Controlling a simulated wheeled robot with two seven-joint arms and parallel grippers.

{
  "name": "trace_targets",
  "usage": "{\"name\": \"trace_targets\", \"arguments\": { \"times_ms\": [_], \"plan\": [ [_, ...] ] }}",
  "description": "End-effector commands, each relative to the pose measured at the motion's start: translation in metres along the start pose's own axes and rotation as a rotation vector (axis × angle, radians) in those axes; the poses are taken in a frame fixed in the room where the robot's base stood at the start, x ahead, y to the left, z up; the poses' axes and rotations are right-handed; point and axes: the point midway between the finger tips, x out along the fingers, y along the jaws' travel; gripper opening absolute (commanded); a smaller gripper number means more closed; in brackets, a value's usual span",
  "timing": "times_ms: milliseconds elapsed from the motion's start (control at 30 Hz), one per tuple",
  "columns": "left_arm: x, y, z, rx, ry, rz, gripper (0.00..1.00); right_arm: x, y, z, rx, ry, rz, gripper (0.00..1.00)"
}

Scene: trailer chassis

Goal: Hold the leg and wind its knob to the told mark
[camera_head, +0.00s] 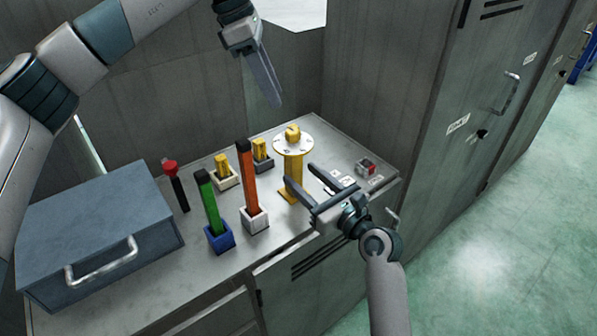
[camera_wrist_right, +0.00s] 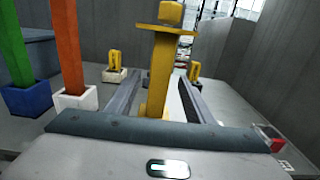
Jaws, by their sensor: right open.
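The leg (camera_head: 294,166) is a yellow post on a yellow foot, standing upright on the grey bench. A round white dial with marks (camera_head: 304,149) tops it, with a yellow knob (camera_head: 292,133) above; the mark readings are too small to tell. My right gripper (camera_head: 299,172) is open, level with the post. In the right wrist view the post (camera_wrist_right: 158,75) stands between its fingers; I cannot tell whether they touch it. My left gripper (camera_head: 275,100) hangs above and behind the knob, apart from it, fingers pointing down; its finger gap is unclear.
Left of the leg stand an orange bar in a white holder (camera_head: 255,220), a green bar in a blue holder (camera_head: 219,238), and two small yellow pieces in holders. A blue-grey box (camera_head: 95,228) fills the left. A red-buttoned block (camera_head: 366,167) sits right, near tall cabinets.

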Motion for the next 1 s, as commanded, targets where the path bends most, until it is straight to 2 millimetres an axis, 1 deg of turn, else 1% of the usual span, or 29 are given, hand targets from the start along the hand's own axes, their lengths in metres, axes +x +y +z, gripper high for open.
{"name": "trace_targets", "arguments": {
  "times_ms": [33, 100, 233, 400, 633, 833, 867, 933, 1000],
  "plan": [
    [0.000, 0.000, 0.000, 0.000, 0.000, 0.000, 0.31, 0.007, 0.000, 0.000, 0.000, 0.000, 0.000, 0.48],
    [0.000, 0.000, 0.000, 0.000, 0.000, 0.000, 0.31, 0.014, 0.000, 0.000, 0.000, -0.001, 0.000, 0.48],
    [0.000, 0.000, 0.000, 0.000, 0.000, 0.000, 0.31, 0.023, 0.000, 0.001, 0.000, -0.001, 0.000, 0.48],
    [0.000, 0.000, 0.000, 0.000, 0.000, 0.000, 0.31, 0.027, 0.000, 0.000, 0.001, 0.000, 0.000, 0.48],
    [0.000, 0.000, 0.000, 0.000, 0.000, 0.000, 0.31, 0.027, 0.000, 0.000, 0.000, 0.000, 0.000, 0.48],
    [0.000, 0.000, 0.000, 0.000, 0.000, 0.000, 0.31, 0.027, 0.000, 0.000, 0.000, 0.000, 0.000, 0.01],
    [0.000, 0.000, 0.000, 0.000, 0.000, 0.000, 0.31, 0.027, 0.000, 0.000, 0.000, 0.000, 0.000, 0.00],
    [0.000, 0.000, 0.000, -0.001, 0.000, 0.000, 0.46, 0.027, 0.000, 0.000, 0.000, 0.000, 0.000, 0.00],
    [0.000, 0.000, 0.000, -0.006, 0.002, 0.000, 0.46, 0.027, 0.000, 0.000, 0.000, 0.000, 0.000, 0.00]
  ]
}}
